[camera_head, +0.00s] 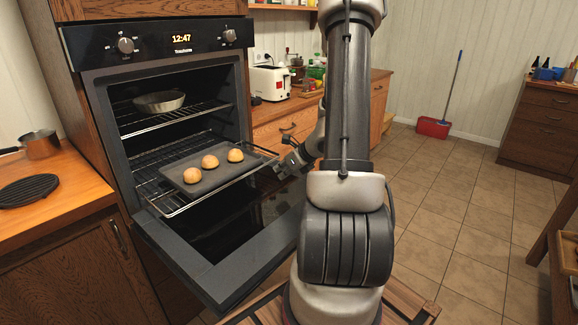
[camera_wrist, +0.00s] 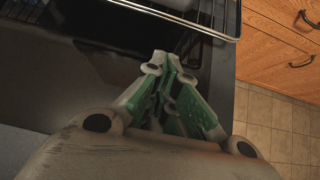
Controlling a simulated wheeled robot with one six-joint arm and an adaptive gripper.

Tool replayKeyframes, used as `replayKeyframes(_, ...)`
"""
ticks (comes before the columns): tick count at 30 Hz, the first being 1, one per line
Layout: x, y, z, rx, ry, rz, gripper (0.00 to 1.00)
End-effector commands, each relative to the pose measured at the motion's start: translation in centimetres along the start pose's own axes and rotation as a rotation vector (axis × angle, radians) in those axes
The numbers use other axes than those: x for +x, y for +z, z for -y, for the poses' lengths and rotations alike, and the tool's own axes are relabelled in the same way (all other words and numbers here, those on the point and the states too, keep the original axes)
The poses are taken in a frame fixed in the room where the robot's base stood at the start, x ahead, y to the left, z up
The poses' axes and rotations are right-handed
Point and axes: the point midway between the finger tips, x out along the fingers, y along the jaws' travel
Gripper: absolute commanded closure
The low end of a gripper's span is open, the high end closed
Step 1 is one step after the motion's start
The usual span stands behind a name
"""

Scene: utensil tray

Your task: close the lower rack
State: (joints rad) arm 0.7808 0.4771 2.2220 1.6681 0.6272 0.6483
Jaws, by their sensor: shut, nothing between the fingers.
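The lower rack (camera_head: 166,211) is a wire rack pulled partly out of the oven (camera_head: 92,130). A dark baking tray (camera_head: 220,180) with several round golden buns rests on it. The rack's front bar also shows at the top of the wrist view (camera_wrist: 200,30). My gripper (camera_head: 284,165) is shut and empty, close to the rack's front right end in the head view. In the wrist view its closed fingertips (camera_wrist: 167,58) point toward the bar, with a gap between them in the picture. I cannot tell whether they touch.
The oven door (camera_head: 190,255) is folded down below the rack. The upper rack (camera_head: 140,124) holds a round pan (camera_head: 159,101) inside the oven. Wooden drawers (camera_head: 285,127) stand right of the oven; a wooden counter (camera_head: 75,195) is on the left.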

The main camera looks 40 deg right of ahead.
Motion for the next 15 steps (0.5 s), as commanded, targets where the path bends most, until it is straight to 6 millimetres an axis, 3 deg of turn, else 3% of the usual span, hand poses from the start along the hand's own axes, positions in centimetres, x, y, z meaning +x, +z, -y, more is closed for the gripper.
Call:
replayKeyframes(4,3.1,-0.1,-0.1,0.000,0.003,-0.002,1.00)
replayKeyframes(9,4.7,1.9,-0.1,-0.004,0.001,0.000,1.00)
replayKeyframes(15,5.5,2.8,-0.1,-0.002,0.001,0.000,1.00)
